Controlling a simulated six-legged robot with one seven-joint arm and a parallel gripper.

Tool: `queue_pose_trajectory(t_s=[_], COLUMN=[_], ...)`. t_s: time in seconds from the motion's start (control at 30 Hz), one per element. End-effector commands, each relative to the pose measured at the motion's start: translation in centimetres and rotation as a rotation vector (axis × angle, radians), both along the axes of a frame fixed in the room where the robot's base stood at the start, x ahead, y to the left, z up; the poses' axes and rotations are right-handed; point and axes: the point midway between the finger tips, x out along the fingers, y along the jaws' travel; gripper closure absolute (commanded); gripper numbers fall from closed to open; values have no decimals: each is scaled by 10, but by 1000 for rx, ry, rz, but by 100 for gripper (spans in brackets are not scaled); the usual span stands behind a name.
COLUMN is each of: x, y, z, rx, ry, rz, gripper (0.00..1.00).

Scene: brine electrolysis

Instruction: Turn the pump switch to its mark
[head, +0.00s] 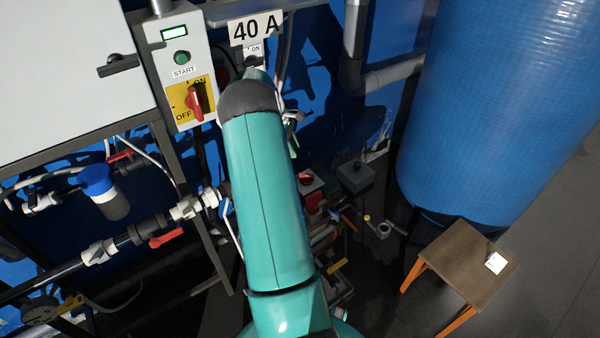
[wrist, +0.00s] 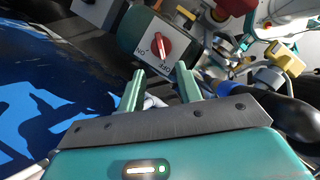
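The knob is just beyond the fingertips, roughly in line with the gap; I cannot tell the exact distance. In the head view my teal arm hides the gripper. A small red-topped unit (head: 309,181) shows just right of the arm, low down, and may be this switch.
A control panel (head: 179,50) at upper left carries a green START button and a red OFF/ON switch (head: 194,102) on yellow. Pipes with red-handled valves run at left. A blue tank (head: 500,95) and a small wooden table (head: 458,262) stand at right. Fittings crowd the knob's right side.

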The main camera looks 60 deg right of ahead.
Motion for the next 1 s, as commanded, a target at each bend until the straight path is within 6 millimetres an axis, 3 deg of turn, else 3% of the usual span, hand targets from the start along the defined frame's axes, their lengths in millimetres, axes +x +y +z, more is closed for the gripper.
queue_pose_trajectory(t_s=[0.27,0.7,1.0], x=[-14,-45,-54], y=[-2,-10,-14], z=[-20,-98,-128], rx=[4,3,1], ry=[5,4,1], rz=[0,0,1], gripper=[65,65,65])
